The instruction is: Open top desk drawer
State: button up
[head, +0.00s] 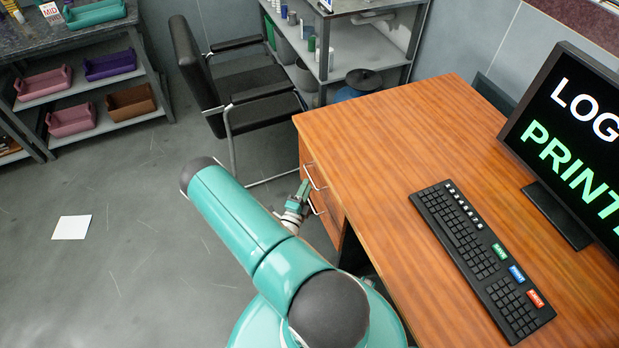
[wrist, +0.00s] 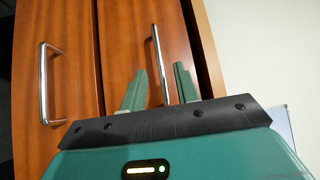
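The wooden desk (head: 395,130) has two drawer fronts on its left side, each with a metal bar handle. The top drawer (wrist: 125,40) appears closed; in the wrist view it lies on the right, beside the desktop edge. Its handle (wrist: 155,50) runs between the fingers of my gripper (wrist: 158,84). The fingers are apart, one on each side of the handle, with gaps showing. The lower drawer (wrist: 75,85) and its handle (wrist: 43,85) are to the left in the wrist view. The head view also shows my gripper (head: 304,190) at the drawer fronts, partly hiding the handles.
A black chair (head: 250,85) stands behind the desk's far left corner. A keyboard (head: 480,255) and a monitor (head: 575,140) are on the desktop. Shelves with bins (head: 110,65) stand at the upper left. The floor (head: 120,200) left of the desk is clear except for a paper sheet (head: 72,227).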

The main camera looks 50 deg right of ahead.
aim_at(310, 177)
jog(key=x, duration=0.4)
jog(key=shift+w+d, duration=0.15)
jog(key=shift+d, duration=0.25)
grip_shut()
